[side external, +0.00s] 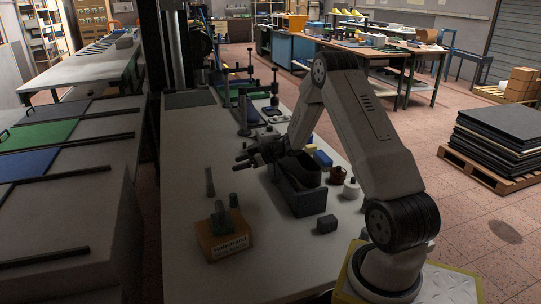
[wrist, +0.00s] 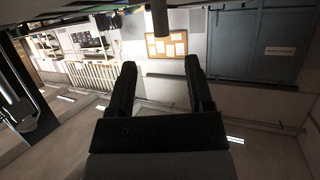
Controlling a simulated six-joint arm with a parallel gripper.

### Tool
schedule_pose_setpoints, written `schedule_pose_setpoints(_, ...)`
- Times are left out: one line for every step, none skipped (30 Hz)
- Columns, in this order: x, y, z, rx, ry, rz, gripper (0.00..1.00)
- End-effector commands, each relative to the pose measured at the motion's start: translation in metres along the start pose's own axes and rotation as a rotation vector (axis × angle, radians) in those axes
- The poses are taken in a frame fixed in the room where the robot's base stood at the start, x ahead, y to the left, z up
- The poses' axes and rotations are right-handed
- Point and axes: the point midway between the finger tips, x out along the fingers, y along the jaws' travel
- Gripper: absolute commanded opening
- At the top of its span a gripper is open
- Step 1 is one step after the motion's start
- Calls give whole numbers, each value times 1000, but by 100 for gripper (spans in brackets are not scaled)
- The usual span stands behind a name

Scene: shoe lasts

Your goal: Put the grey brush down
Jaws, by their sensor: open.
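My gripper (side external: 244,159) points left above the table in the side view, its fingers roughly level. In the wrist view its two dark fingers (wrist: 160,67) stand wide apart with nothing between them. A small grey upright piece (side external: 209,182) stands on the table left of and below my gripper, apart from it. It may be the grey brush, but it is too small to be sure. A dark grey upright shape (wrist: 160,20) shows beyond the fingertips in the wrist view; I cannot tell whether it is the same piece.
A wooden block (side external: 222,240) with grey-green pieces stands at the front. A dark open bin (side external: 302,199) sits beneath my arm, with a small grey block (side external: 326,224) beside it. A post (side external: 243,112) rises behind my gripper. The table (side external: 183,140) is clear at the left.

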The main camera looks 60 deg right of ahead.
Motion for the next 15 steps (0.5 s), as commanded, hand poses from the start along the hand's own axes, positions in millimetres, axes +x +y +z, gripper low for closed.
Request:
schedule_pose_setpoints(0, 0, 0, 0, 0, 0, 66)
schedule_pose_setpoints(0, 0, 0, 0, 0, 0, 66)
schedule_pose_setpoints(0, 0, 0, 0, 0, 0, 66)
schedule_pose_setpoints(0, 0, 0, 0, 0, 0, 66)
schedule_pose_setpoints(0, 0, 0, 0, 0, 0, 66)
schedule_pose_setpoints(0, 0, 0, 0, 0, 0, 66)
schedule_pose_setpoints(0, 0, 0, 0, 0, 1, 66)
schedule_pose_setpoints(0, 0, 0, 0, 0, 1, 66)
schedule_pose_setpoints(1, 0, -1, -1, -1, 3, 66)
schedule_pose_setpoints(1, 0, -2, -1, -2, 6, 66)
schedule_pose_setpoints(2, -1, -3, -2, -4, 10, 66)
schedule_pose_setpoints(3, -2, -5, -4, -7, 17, 66)
schedule_pose_setpoints(4, -2, -7, -6, -9, 23, 66)
schedule_pose_setpoints(6, -3, -9, -7, -12, 31, 66)
schedule_pose_setpoints(8, -5, -12, -9, -19, 44, 66)
